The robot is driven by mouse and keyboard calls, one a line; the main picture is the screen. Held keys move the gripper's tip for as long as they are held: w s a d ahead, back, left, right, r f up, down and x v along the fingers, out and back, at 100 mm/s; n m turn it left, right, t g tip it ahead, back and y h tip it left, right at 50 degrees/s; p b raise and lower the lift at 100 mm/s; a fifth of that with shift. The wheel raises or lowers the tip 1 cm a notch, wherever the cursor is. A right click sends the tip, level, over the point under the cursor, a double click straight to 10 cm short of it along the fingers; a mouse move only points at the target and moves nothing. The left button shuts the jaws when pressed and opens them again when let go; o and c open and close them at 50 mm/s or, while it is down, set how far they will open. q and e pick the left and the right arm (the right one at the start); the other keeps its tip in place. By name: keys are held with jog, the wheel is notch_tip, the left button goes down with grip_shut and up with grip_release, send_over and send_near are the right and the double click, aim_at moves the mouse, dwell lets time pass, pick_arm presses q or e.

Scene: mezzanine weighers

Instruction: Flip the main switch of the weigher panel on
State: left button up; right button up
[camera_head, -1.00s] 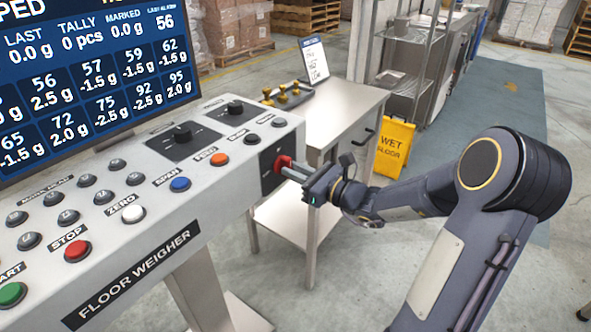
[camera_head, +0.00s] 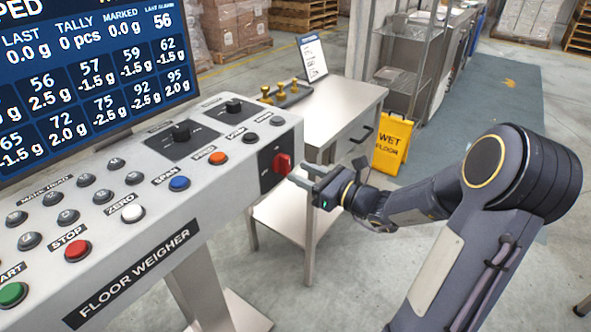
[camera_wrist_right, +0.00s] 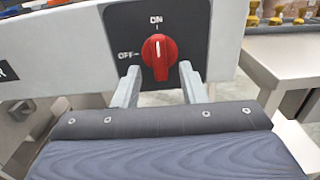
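The main switch (camera_head: 282,163) is a red rotary knob on a black plate at the right end of the floor weigher panel (camera_head: 145,240). In the right wrist view the red knob (camera_wrist_right: 159,57) stands upright, its white mark pointing up to ON; OFF is printed to its left. My right gripper (camera_head: 303,180) is just to the right of the knob, apart from it. My left gripper is not in view.
A steel side table (camera_head: 345,110) with brass weights (camera_head: 285,92) and a small sign stands behind the panel's right end. A yellow wet floor sign (camera_head: 392,145) stands beyond my right arm. A large display (camera_head: 90,80) rises behind the panel.

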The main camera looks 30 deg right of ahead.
jog(key=shift+v, duration=2.4)
jog(key=s+a+r+n+g+y+p, duration=0.25)
jog(key=s+a+r+n+g, duration=0.2)
jog(key=a+n, duration=0.4)
jog(key=s+a+r+n+g+y+p, duration=0.25)
jog(key=s+a+n+g+p, duration=0.2)
jog(key=s+a+n, duration=0.35)
jog(key=s+d+r+n+g+h+p, duration=0.1)
jog(key=s+n+h+p, duration=0.4)
jog(key=n, duration=0.8)
jog(key=s+h, duration=0.3)
jog(key=shift+r+g, duration=0.3)
jog(key=shift+g, duration=0.1)
jog(key=shift+d+n, duration=0.15)
jog(key=shift+n, duration=0.1)
